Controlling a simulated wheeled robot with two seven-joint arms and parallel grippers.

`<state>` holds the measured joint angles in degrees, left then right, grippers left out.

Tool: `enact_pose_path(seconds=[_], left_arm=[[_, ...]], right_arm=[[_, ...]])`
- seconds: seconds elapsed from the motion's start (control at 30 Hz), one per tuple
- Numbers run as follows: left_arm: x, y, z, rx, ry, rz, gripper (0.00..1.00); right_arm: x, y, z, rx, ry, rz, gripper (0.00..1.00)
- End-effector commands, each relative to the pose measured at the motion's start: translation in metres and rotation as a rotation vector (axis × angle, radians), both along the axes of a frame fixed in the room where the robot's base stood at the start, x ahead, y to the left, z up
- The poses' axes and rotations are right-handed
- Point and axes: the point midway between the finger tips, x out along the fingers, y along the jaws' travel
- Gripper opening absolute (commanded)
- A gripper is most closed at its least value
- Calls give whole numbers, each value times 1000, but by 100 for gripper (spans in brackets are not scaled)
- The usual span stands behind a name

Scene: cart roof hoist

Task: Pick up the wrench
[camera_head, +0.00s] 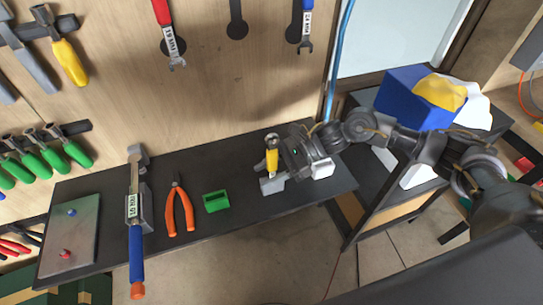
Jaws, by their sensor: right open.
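Three wrench-like tools show. A red-handled wrench (166,28) and a blue-handled wrench (306,27) hang on the wooden tool wall. A long metal tool with a blue and orange grip (136,245) lies on the dark bench at left, its grip sticking out past the front edge. My right gripper (273,160) is open low over the right part of the bench, beside a small upright yellow item (272,158). I cannot tell whether they touch. My left gripper is not in view.
Orange pliers (180,209) and a green block (216,201) lie on the bench (240,180). A metal plate (69,238) lies at its left end. Yellow- and green-handled tools hang at left. A blue box (407,97) stands at right, behind my arm.

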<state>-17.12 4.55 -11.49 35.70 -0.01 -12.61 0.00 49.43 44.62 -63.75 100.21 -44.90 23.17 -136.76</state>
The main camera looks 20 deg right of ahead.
Motion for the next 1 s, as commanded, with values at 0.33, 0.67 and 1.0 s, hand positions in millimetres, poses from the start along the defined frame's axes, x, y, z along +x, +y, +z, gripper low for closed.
enact_pose_path(seconds=[0.33, 0.67, 1.0], left_arm=[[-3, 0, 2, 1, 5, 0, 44], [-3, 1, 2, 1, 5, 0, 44], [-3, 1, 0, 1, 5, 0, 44]], right_arm=[[0, 6, -4, 0, -1, -1, 40], [0, 6, -3, 0, -1, 0, 0], [0, 6, 2, 1, -3, 0, 0]])
